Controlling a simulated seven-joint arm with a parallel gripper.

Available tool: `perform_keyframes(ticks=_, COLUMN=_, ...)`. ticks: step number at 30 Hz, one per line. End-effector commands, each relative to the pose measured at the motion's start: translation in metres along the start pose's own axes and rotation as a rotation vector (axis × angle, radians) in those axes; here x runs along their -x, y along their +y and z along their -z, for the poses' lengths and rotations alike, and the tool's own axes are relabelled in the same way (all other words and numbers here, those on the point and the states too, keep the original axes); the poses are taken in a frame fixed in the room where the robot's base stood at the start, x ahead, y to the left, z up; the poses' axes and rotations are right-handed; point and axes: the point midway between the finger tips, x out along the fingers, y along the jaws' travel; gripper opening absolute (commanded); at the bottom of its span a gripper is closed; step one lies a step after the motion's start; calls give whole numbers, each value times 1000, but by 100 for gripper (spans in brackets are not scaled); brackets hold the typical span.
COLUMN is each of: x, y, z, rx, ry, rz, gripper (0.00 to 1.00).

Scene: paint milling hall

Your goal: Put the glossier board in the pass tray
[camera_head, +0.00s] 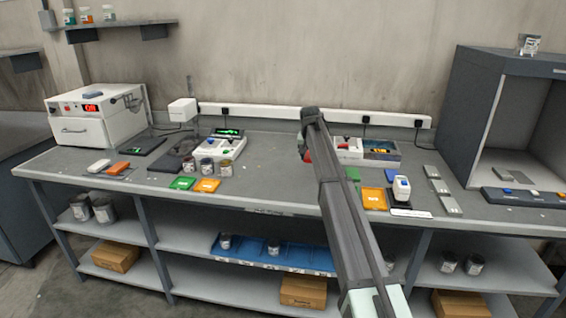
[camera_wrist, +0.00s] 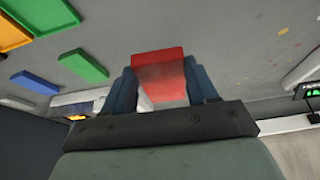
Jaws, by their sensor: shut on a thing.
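My gripper (camera_wrist: 160,84) is shut on a red board (camera_wrist: 160,72), which sits between its two dark blue fingers in the wrist view. The red board also shows as a small patch beside the arm's end in the head view (camera_head: 308,156), above the rear middle of the bench. Another green flat piece (camera_head: 183,183) and orange flat piece (camera_head: 207,185) lie left of my arm. I cannot read which is the pass tray, nor compare gloss.
A blue flat piece (camera_wrist: 35,83) lies near the green one in the wrist view. Several cans (camera_head: 207,167) stand left of my arm. A white hand-held meter (camera_head: 401,187) and grey plates (camera_head: 440,187) are at right, before a dark booth (camera_head: 470,110). The front middle bench is clear.

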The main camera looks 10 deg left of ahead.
Motion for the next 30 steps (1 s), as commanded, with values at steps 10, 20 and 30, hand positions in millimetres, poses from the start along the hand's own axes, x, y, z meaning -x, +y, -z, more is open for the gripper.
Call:
perform_keyframes(ticks=10, x=-34, y=-55, z=89, rx=33, ry=0, rz=14, gripper=22)
perform_keyframes(ticks=20, x=-51, y=-59, z=94, rx=38, ry=-1, rz=16, gripper=22)
perform_keyframes(ticks=30, x=-94, y=-59, z=76, rx=38, ry=-1, rz=16, gripper=22)
